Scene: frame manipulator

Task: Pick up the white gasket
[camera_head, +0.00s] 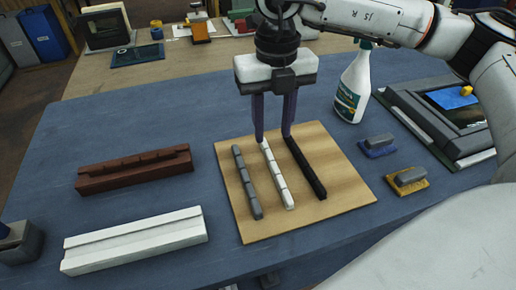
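The white gasket (277,176) is a thin notched strip lying on a tan board (349,184). A grey gasket (246,184) lies to its left and a black one (307,170) to its right. My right gripper (273,136) comes down from above, over the far end of the white gasket. Its two dark fingers are apart, with nothing seen between them. The fingertips are near the far ends of the white and black gaskets; I cannot tell whether they touch anything. My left gripper is not clearly seen; a dark grey part shows at the left edge.
A brown block (134,171) and a white grooved block (133,242) lie on the blue table to the left. A spray bottle (353,88), two small grey-topped blocks (378,146) (409,180) and a dark tray (440,125) stand to the right.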

